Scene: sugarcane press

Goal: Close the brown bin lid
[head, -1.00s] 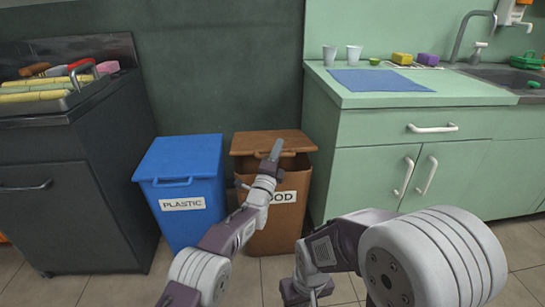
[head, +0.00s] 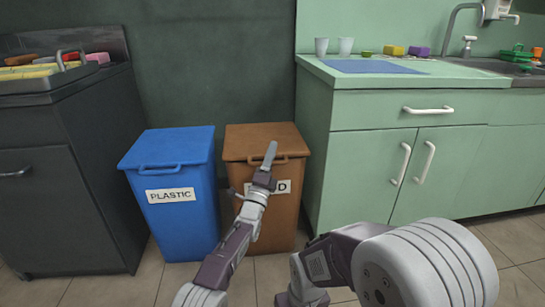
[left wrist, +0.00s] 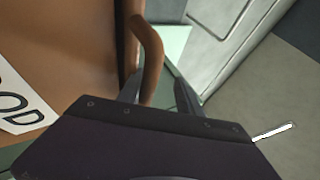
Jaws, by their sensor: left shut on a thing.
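The brown bin (head: 278,222) stands on the floor with a white label partly hidden by my left arm. Its brown lid (head: 262,137) lies flat on the bin top, with no gap visible at the front. My left gripper (head: 270,155) is at the lid's front edge, shut on the lid handle. In the left wrist view the brown curved handle (left wrist: 149,55) runs between the two fingers of the left gripper (left wrist: 160,97). My right arm shows at the lower right, but its gripper is out of view.
A blue bin (head: 180,215) labelled PLASTIC stands close on the left, its lid down. A green cabinet (head: 400,155) with a counter is close on the right. A dark cabinet (head: 60,180) stands at the far left. Tiled floor is free in front.

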